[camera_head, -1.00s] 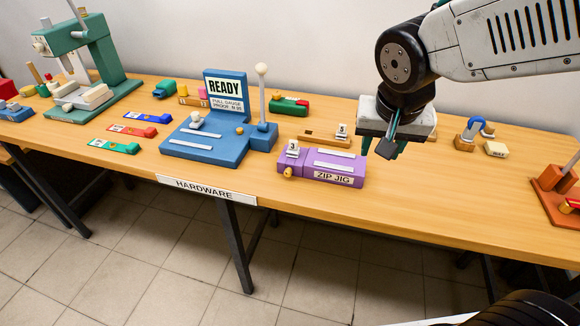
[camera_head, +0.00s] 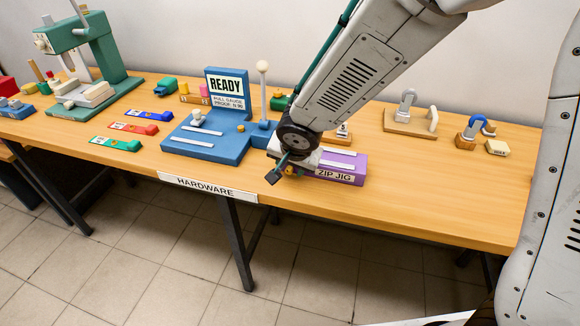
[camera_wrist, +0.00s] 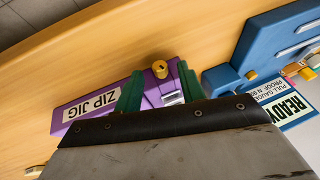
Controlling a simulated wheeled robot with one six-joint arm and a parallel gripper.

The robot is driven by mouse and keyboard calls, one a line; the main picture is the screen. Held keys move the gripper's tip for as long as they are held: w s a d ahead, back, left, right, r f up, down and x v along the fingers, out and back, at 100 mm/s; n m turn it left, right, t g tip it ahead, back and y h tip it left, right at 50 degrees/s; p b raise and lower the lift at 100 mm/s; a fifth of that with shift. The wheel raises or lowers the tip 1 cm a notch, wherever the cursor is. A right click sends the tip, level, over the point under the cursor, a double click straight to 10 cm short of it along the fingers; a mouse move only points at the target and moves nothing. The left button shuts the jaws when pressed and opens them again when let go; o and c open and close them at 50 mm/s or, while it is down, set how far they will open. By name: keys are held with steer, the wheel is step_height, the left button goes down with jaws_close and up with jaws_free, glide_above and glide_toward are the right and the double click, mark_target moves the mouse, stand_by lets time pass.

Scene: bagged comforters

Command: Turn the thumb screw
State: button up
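The thumb screw is a brass-coloured knob (camera_wrist: 160,68) on the end of the purple zip jig (camera_wrist: 84,114), seen in the wrist view. In the head view the jig (camera_head: 350,164) sits at the table's front, its left part largely covered by my arm. My gripper (camera_wrist: 160,72) is open. Its two green fingers show in the wrist view on either side of the knob, with gaps between them and it. Whether they reach down to its depth I cannot tell. In the head view my gripper is over the jig's left end.
The blue pull gauge (camera_head: 215,147) with its READY sign and upright lever stands close to the left of the jig. A wooden block with a padlock shackle (camera_head: 406,118) stands to the right. The front edge carries a HARDWARE label (camera_head: 206,189). Bare table lies right of the jig.

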steer(key=shift+w+f, duration=0.25)
steer(key=shift+f, duration=0.25)
steer(key=shift+c, duration=0.3)
jaws_close()
steer(key=shift+a, duration=0.1)
steer(key=h, duration=0.1)
steer(key=g+h, duration=0.1)
steer(key=shift+w+a+n+h, duration=0.1)
steer(key=shift+a+n+h, duration=0.2)
steer(key=h, duration=0.1)
steer(key=g+h, duration=0.1)
steer(key=h, duration=0.1)
steer(key=shift+w+a+n, duration=0.1)
steer(key=shift+a+n, duration=0.3)
steer(key=h, duration=0.2)
steer(key=g+h, duration=0.1)
steer(key=n+h, duration=0.1)
steer(key=h, duration=0.1)
steer(key=shift+w+a+f+g+h, duration=0.2)
steer(key=shift+a+f+g+h, duration=0.1)
steer(key=shift+a+f, duration=0.1)
